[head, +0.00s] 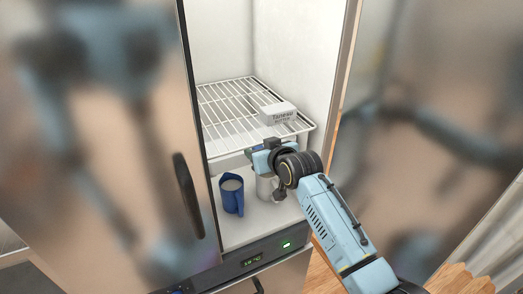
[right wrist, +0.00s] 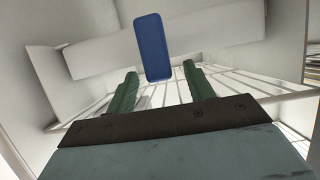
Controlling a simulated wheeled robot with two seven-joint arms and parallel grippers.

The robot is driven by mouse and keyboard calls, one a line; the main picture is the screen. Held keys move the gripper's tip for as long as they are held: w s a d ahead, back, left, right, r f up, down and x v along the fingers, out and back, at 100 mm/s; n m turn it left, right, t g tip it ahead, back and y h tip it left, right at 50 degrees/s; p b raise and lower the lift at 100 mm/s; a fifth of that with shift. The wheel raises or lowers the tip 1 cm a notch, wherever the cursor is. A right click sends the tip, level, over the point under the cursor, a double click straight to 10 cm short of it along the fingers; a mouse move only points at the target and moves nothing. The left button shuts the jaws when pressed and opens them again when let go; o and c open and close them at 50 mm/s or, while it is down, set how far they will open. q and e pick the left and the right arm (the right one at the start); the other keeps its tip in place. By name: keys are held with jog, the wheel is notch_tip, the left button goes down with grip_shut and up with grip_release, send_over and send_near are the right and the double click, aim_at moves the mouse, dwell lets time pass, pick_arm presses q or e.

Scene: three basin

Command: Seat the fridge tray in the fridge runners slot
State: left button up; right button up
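A white wire rack (head: 235,112), which I take to be the fridge tray, lies inside the open fridge. Its front right corner is near the fridge's right side. I cannot tell how it sits in the runners, which are not clearly visible. A white box (head: 278,114) with dark lettering rests on its right front part. My right gripper (head: 262,148) is at the front of the rack, just below its front edge. In the right wrist view its green fingers (right wrist: 159,72) are apart with nothing gripped, and the wires (right wrist: 172,92) show beyond them. My left gripper is not in view.
A blue jug (head: 231,194) stands on the fridge floor below the rack, and a pale cup (head: 265,188) is beside it, partly behind my gripper. A blue shape (right wrist: 152,46) shows beyond the fingers. A door with a dark handle (head: 188,195) borders the opening on the left.

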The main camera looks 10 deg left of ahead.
jog(key=v, duration=1.3)
jog(key=shift+s, duration=0.15)
dwell(0.3)
